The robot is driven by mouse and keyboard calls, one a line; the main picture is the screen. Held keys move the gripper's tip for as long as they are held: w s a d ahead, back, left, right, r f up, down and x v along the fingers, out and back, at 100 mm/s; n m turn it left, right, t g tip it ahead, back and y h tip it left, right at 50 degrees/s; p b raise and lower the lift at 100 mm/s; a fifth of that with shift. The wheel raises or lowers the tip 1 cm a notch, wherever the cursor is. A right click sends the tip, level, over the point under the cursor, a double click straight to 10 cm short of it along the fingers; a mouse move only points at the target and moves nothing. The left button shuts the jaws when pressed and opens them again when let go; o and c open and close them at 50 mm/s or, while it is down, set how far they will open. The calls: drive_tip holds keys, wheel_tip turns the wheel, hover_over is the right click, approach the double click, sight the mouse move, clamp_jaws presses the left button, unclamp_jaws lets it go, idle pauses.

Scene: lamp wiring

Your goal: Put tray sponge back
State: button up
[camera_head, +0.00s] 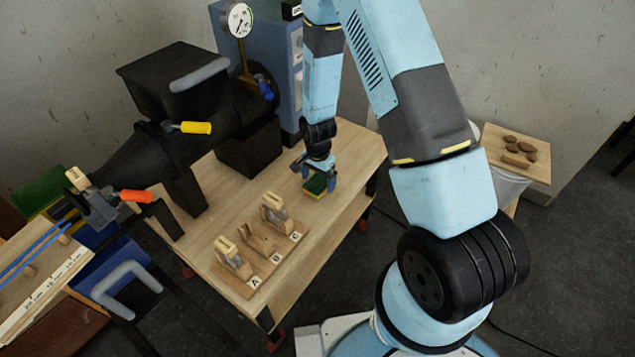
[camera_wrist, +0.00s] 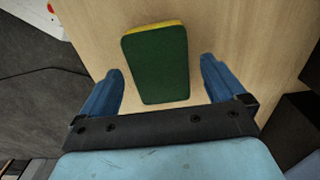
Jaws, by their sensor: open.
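The sponge (camera_head: 316,185) is a small block with a green top and yellow below, lying on the wooden bench top. It also shows in the wrist view (camera_wrist: 157,65), its green face toward the camera and a yellow rim at its far edge. My gripper (camera_wrist: 160,80) is open, with one blue finger on each side of the sponge and visible gaps between. In the head view my gripper (camera_head: 318,172) is over the sponge and partly covers it. Whether the fingertips reach down to the bench cannot be told. I cannot identify a tray for the sponge.
A wooden rack (camera_head: 262,250) lettered A, B and C holds wooden pieces at the bench's front. A large black machine (camera_head: 190,110) stands at the left, a blue cabinet (camera_head: 265,60) behind. A small side table (camera_head: 515,150) with brown pieces is at right. Bare bench (camera_head: 345,160) lies around the sponge.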

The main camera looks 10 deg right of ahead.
wheel_tip(320, 180, up, 11)
wheel_tip(320, 180, up, 14)
drive_tip(key=n+t, duration=0.1)
drive_tip(key=n, duration=0.1)
hover_over(318, 182)
drive_tip(key=s+d, duration=0.1)
drive_tip(key=d, duration=0.2)
drive_tip(key=s+d+r+n+t, duration=0.1)
drive_tip(key=s+d+r, duration=0.1)
drive_tip(key=r, duration=0.4)
drive_tip(key=s+d+r+n+t, duration=0.1)
drive_tip(key=s+d+r, duration=0.15)
drive_tip(key=r, duration=0.35)
drive_tip(key=s+d+r+n+t, duration=0.1)
drive_tip(key=s+d+r+n, duration=0.1)
drive_tip(key=s+r, duration=0.4)
drive_tip(key=s+d+r+n+t, duration=0.1)
drive_tip(key=s+d+r+n, duration=0.1)
drive_tip(key=s+r, duration=0.5)
drive_tip(key=shift+s+d+r+n+t, duration=0.25)
drive_tip(key=shift+s+d+n, duration=0.2)
drive_tip(key=shift+s, duration=2.25)
